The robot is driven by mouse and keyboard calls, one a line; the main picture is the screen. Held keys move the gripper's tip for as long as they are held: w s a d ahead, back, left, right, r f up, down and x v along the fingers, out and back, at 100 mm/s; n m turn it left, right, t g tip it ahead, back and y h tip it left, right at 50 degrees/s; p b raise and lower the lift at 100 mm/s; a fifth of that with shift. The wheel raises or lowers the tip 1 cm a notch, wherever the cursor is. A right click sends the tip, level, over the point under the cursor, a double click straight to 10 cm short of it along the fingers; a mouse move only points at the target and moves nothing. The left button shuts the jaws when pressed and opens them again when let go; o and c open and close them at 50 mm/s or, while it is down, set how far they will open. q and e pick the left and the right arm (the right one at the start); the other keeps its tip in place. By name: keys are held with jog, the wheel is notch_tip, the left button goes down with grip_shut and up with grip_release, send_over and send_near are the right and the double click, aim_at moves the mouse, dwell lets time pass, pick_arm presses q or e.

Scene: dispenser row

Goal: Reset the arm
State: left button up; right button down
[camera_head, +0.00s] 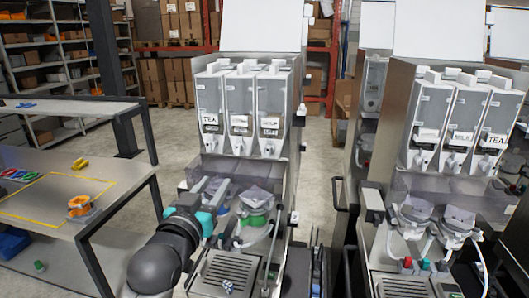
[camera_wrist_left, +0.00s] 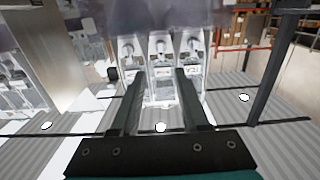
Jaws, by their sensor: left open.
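My left arm comes in from the lower left in the head view. My left gripper (camera_head: 229,231) is in front of the lower part of the middle dispenser machine (camera_head: 230,170), near a green-rimmed part (camera_head: 254,219). In the left wrist view, which looks upside down, the two dark fingers of the left gripper (camera_wrist_left: 157,84) stand apart with nothing between them. They point toward white dispenser units (camera_wrist_left: 160,55). Whether a finger touches the machine is not clear. My right gripper is in neither view.
A second dispenser machine (camera_head: 455,115) stands at the right. At the left, a workbench (camera_head: 95,170) carries an orange object (camera_head: 80,206) and a yellow one (camera_head: 80,163). Shelves (camera_head: 60,60) stand behind it. Floor (camera_head: 175,140) is open between bench and machine.

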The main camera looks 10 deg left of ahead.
pick_arm(q)
jog(key=s+d+f+g, duration=0.1)
jog(key=s+f+g, duration=0.2)
jog(key=s+f, duration=0.35)
jog(key=s+d+f+g, duration=0.1)
jog(key=s+f+g, duration=0.3)
jog(key=f, duration=0.6)
jog(key=s+f+m+g, duration=0.1)
jog(key=s+f+g, duration=0.35)
jog(key=s, duration=0.55)
jog(key=s+f+m+g, duration=0.1)
jog(key=s+f+g, duration=0.3)
jog(key=s, duration=0.5)
notch_tip(320, 180, down, 31)
jog(key=s+d+b, duration=0.1)
jog(key=s+b, duration=0.1)
jog(key=b, duration=0.8)
jog(key=s+a+f+b, duration=0.1)
jog(key=s+f+b, duration=0.4)
jog(key=s+f, duration=0.3)
jog(key=s+a+f+g+b, duration=0.1)
jog(key=s+f+b, duration=0.3)
jog(key=f, duration=1.3)
jog(key=s, duration=0.3)
jog(key=shift+s+a+f+y+b, duration=0.15)
jog(key=shift+s+a+y+b, duration=0.15)
jog(key=shift+s+a+b, duration=0.1)
